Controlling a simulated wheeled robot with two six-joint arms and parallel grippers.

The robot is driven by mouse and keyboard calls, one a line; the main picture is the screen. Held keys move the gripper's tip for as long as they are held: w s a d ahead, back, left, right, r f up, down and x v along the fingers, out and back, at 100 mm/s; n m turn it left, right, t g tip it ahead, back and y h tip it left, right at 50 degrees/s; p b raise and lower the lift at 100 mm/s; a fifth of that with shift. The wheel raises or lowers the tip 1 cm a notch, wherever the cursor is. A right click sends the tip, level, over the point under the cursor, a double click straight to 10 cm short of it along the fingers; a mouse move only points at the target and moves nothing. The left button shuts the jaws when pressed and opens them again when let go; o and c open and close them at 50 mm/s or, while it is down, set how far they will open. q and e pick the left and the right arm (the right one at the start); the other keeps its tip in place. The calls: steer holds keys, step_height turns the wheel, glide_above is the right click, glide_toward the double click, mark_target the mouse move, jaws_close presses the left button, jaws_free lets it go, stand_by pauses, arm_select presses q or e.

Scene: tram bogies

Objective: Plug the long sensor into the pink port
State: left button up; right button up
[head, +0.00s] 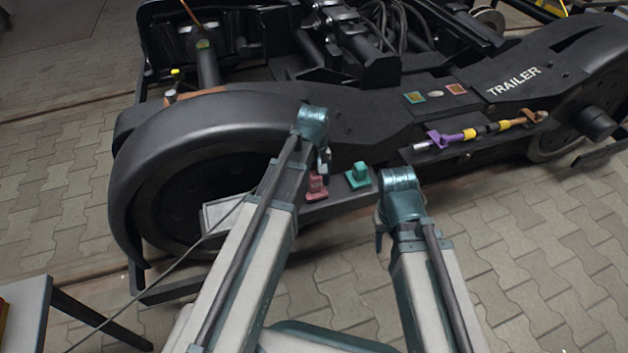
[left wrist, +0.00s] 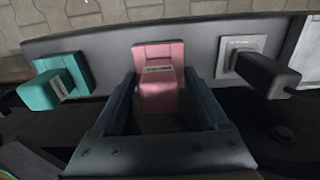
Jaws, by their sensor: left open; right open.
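A pink block on a pink base (head: 317,186), which I take for the pink port, sits on the ledge low on the bogie's side. In the left wrist view the pink block (left wrist: 158,75) stands between the fingers of my left gripper (left wrist: 165,95), which is open around it. My left gripper (head: 323,163) is partly hidden by its arm in the head view. My right gripper (head: 398,192) is open by the ledge's right end, its fingers mostly hidden. I cannot tell surely which part is the long sensor; a black plug body (left wrist: 266,75) sticks out of a white plate (left wrist: 238,50).
A teal block (head: 359,175) sits on the ledge right of the pink one. The big wheel cover (head: 200,115) rises at left. A table (head: 28,300) stands lower left. Paving at right is clear.

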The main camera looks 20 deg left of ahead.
arm_select(q)
step_height(320, 180, up, 14)
steer(key=p, duration=1.3)
steer(key=shift+p, duration=0.3)
arm_select(e)
step_height(320, 180, up, 14)
arm_select(q)
steer(key=shift+f, duration=0.15)
arm_select(e)
steer(key=shift+a+f, duration=0.1)
steer(key=shift+f, duration=0.05)
arm_select(q)
steer(key=s+d+r+m+p, duration=0.3)
steer(key=s+r+p, duration=0.2)
steer(key=r+p, duration=0.2)
steer(key=s+d+r+m+p, duration=0.4)
steer(key=r+p, duration=0.3)
steer(key=s+d+r+m+y+p, duration=0.1)
steer(key=s+d+r+m+p, duration=0.2)
steer(key=s+r+p, duration=0.2)
step_height(320, 180, up, 3)
steer(key=p, duration=0.3)
steer(key=shift+s+d+m, duration=0.3)
steer(key=shift+s+d, duration=0.05)
steer(key=shift+d, duration=0.05)
arm_select(e)
step_height(320, 180, up, 22)
